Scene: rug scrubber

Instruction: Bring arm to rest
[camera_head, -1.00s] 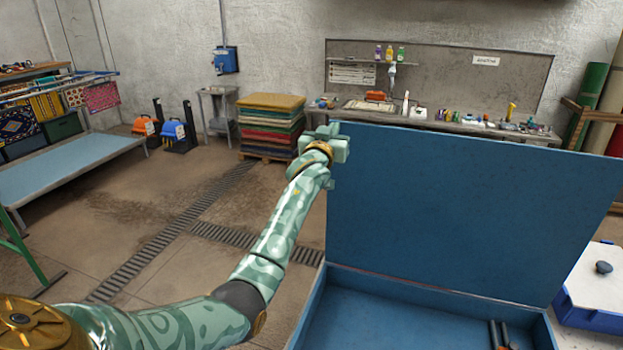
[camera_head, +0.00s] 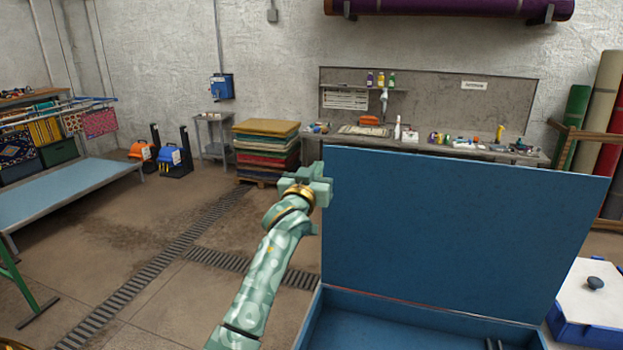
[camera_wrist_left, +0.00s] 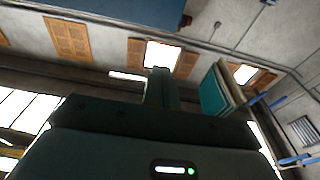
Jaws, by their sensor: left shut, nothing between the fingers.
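My left arm rises from the bottom of the head view, patterned in light and dark green. Its gripper (camera_head: 318,182) is at the upper left edge of the raised lid (camera_head: 460,240) of a blue box. I cannot tell from this view whether it touches the lid. In the left wrist view the fingers (camera_wrist_left: 160,88) are together, with nothing between them, pointing up toward the ceiling. The right gripper is not in view.
The open blue box (camera_head: 390,325) stands in front, with dark handles inside at its lower right. A white-lidded blue container (camera_head: 590,290) is at right. A stack of rugs (camera_head: 266,150) and a workbench (camera_head: 440,147) stand behind.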

